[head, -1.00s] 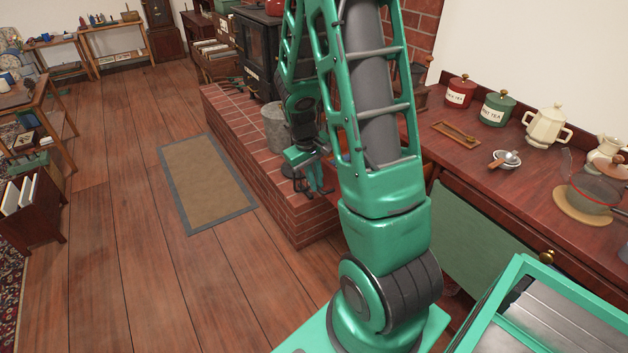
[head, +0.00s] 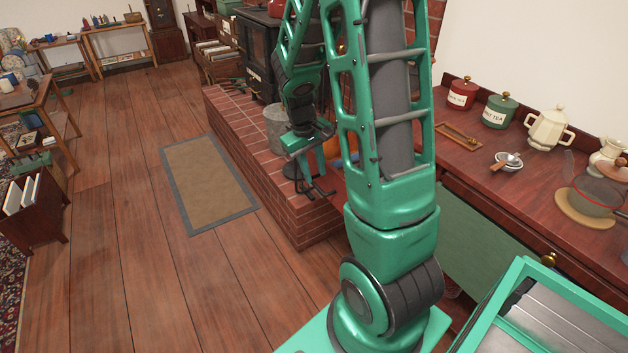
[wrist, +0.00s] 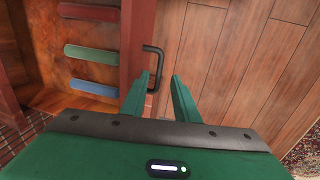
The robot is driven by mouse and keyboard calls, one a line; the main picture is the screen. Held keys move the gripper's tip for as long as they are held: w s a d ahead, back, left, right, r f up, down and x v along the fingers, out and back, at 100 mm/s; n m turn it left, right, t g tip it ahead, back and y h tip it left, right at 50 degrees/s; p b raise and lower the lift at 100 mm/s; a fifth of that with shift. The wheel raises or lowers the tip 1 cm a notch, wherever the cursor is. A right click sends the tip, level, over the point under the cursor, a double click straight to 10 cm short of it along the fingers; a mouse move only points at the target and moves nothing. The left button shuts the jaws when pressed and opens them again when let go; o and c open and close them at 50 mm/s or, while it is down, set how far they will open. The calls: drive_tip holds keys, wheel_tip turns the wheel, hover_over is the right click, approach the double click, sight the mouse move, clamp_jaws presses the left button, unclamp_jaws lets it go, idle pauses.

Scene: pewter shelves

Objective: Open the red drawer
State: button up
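The red drawer's front (wrist: 133,45) shows edge-on in the wrist view. It stands pulled out: its orange-brown inside (wrist: 50,99) is visible to the left. A black bracket handle (wrist: 157,60) sticks out from the front. My gripper (wrist: 160,78) has its two green fingers apart, with the lower part of the handle showing in the gap between them; I see no finger pressed on it. In the head view my gripper (head: 313,183) hangs beside the brick hearth, and my arm hides most of the drawer.
Red, green (wrist: 95,51) and blue bars lie in the drawer. The brick hearth (head: 280,185) with a black stove (head: 259,55) is close by. A counter (head: 480,185) with canisters and pots runs along the right. The wooden floor around the mat (head: 208,185) is clear.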

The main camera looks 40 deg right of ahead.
drive_tip(key=shift+w+a+r, duration=0.1)
drive_tip(key=shift+a+r, duration=0.05)
drive_tip(key=shift+r, duration=0.75)
drive_tip(key=shift+s+a+r, duration=0.1)
drive_tip(key=shift+a+r, duration=0.1)
drive_tip(key=shift+r, duration=0.75)
drive_tip(key=shift+w+a+r, duration=0.1)
drive_tip(key=shift+a+r, duration=0.05)
drive_tip(key=shift+r, duration=0.75)
drive_tip(key=s+a+r+m+y, duration=0.1)
drive_tip(key=s+a+r+m, duration=0.1)
drive_tip(key=s, duration=0.9)
drive_tip(key=s+a+r+m+y, duration=0.1)
drive_tip(key=s+a+r, duration=0.4)
drive_tip(key=s, duration=0.6)
drive_tip(key=shift+s+a+r+m, duration=0.15)
drive_tip(key=shift+s+r+m, duration=0.1)
drive_tip(key=shift+m, duration=0.45)
drive_tip(key=shift+w+f, duration=0.3)
drive_tip(key=shift+w, duration=0.3)
